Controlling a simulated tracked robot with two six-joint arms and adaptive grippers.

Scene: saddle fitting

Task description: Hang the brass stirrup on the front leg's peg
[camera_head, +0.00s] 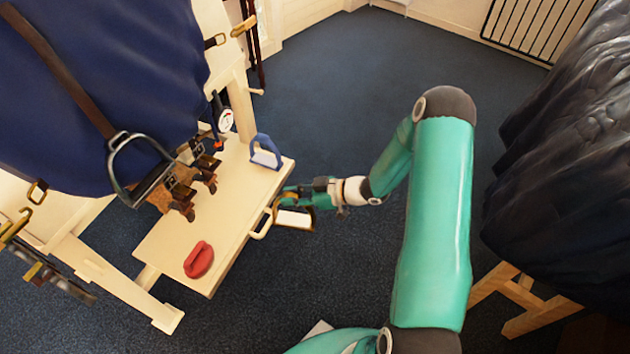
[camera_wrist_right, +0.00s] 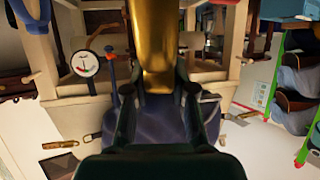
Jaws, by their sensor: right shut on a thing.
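My right gripper (camera_head: 285,195) is shut on the brass stirrup (camera_head: 307,224), beside the right edge of the shelf board. The stirrup has a pale tread and hangs below the fingers. In the right wrist view, the brass band (camera_wrist_right: 157,40) stands between the two fingers (camera_wrist_right: 158,88). A short pale peg (camera_head: 257,91) sticks out from the cream front leg (camera_head: 241,105), farther back than the gripper and apart from the stirrup. My left gripper is not in view.
The cream shelf board (camera_head: 215,225) carries a blue stirrup (camera_head: 265,152), a red oval object (camera_head: 199,259) and brown straps. A dark stirrup (camera_head: 115,165) hangs by the blue-covered stand. A dial gauge (camera_head: 225,120) is near the leg. Open carpet (camera_head: 330,90) lies behind the gripper.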

